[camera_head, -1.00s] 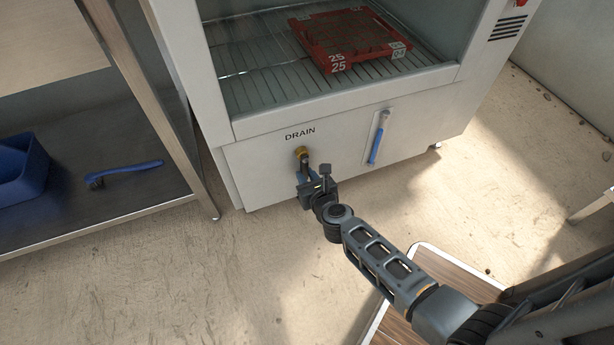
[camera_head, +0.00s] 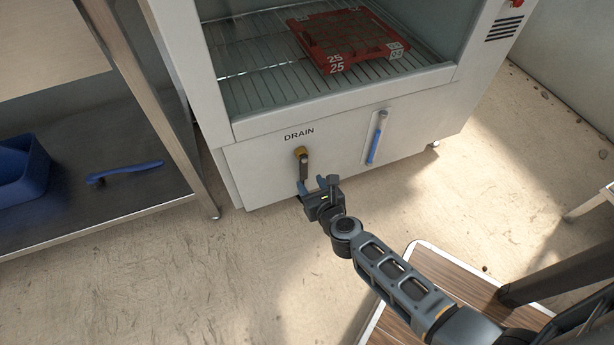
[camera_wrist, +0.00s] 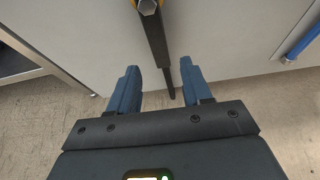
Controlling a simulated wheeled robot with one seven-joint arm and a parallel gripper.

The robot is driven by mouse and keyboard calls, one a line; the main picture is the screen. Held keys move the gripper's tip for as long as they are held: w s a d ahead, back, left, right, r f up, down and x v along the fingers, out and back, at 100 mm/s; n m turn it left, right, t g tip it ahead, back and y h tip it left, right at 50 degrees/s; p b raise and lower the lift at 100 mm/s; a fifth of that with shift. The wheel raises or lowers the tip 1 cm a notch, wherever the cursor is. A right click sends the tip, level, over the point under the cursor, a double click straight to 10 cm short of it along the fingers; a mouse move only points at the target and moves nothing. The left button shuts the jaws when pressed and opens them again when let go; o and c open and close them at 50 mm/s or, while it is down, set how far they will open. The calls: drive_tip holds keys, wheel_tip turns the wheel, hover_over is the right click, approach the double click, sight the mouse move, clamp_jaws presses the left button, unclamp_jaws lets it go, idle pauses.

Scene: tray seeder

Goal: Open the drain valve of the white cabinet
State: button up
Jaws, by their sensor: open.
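The drain valve (camera_head: 300,153) is a brass fitting on the lower front of the white cabinet (camera_head: 255,170), under the word DRAIN. Its dark lever (camera_head: 304,171) hangs nearly straight down. The lever also shows in the wrist view (camera_wrist: 154,42), coming down from the brass nut (camera_wrist: 147,6). My gripper (camera_head: 318,183) is just below and right of the lever, open with nothing gripped. In the wrist view my gripper (camera_wrist: 158,66) has its blue fingers apart, with the lower part of the lever showing between them; I cannot tell how deep it sits.
A blue-and-white gauge tube (camera_head: 377,138) is right of the valve on the cabinet front. A red tray (camera_head: 336,65) lies on the wire shelf inside. At left, a metal table (camera_head: 75,195) holds a blue bin (camera_head: 22,170) and a blue-handled brush (camera_head: 125,172).

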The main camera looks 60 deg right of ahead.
drive_tip(key=shift+v, duration=1.5)
drive_tip(key=s+a+r+n+t+y, duration=0.25)
drive_tip(key=s+a+r+n, duration=0.65)
drive_tip(key=n, duration=0.7)
drive_tip(key=s+a+r+n+t+y, duration=0.1)
drive_tip(key=s+a+r+n+y, duration=0.35)
drive_tip(key=s+r+n, duration=0.95)
drive_tip(key=a+r+n+p, duration=0.3)
drive_tip(key=r+n+p, duration=1)
drive_tip(key=r+p, duration=1.8)
wheel_tip(320, 180, up, 6)
drive_tip(key=shift+r, duration=0.15)
